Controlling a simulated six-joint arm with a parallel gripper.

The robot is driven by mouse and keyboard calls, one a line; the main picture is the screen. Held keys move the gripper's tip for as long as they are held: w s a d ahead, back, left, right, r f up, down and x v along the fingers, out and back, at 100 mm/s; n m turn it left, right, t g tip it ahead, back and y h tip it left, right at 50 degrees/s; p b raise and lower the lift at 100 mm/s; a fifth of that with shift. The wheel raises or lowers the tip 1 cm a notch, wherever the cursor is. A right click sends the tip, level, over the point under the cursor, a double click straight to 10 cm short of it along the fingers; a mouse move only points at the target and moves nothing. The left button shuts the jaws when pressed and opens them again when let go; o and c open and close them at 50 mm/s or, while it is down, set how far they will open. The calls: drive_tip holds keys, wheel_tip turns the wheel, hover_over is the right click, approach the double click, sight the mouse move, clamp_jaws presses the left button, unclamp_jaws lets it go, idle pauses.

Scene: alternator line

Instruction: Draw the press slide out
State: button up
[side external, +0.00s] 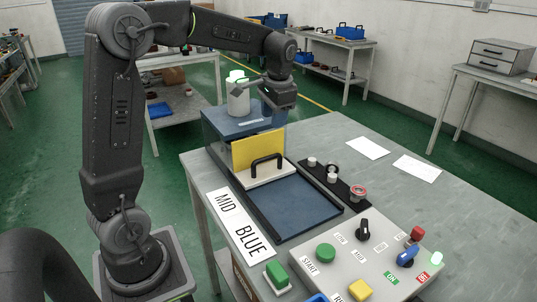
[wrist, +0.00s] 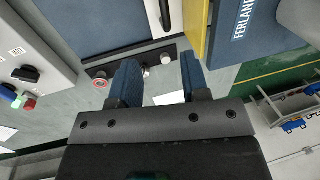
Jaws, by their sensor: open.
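The press slide shows a cream front block (side external: 272,175) with a black bar handle (side external: 267,162) and an upright yellow plate (side external: 259,148) behind it. It stands at the back of a blue flat bed (side external: 287,206), against the blue press body (side external: 225,122). My gripper (side external: 278,108) is above and behind the yellow plate, beside the press's pale cylinder. In the wrist view my gripper (wrist: 160,72) has its two blue fingers apart with nothing between them. The handle (wrist: 165,14) and the yellow plate (wrist: 196,30) lie beyond the fingers there, apart from them.
A black strip (side external: 325,182) with knobs and a red-ringed button runs right of the bed. A control panel (side external: 365,258) with switches and buttons is in front. A "MID BLUE" label (side external: 240,222) lies left. The bench's right side is clear except two paper sheets (side external: 367,148).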

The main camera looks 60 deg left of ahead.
sight(268, 157)
drive_tip(key=a+f, duration=0.1)
drive_tip(key=f, duration=0.3)
drive_tip(key=a+f, duration=0.1)
drive_tip(key=f, duration=0.4)
drive_tip(key=a+f, duration=0.1)
drive_tip(key=f, duration=0.4)
drive_tip(key=shift+w+a, duration=0.25)
clamp_jaws()
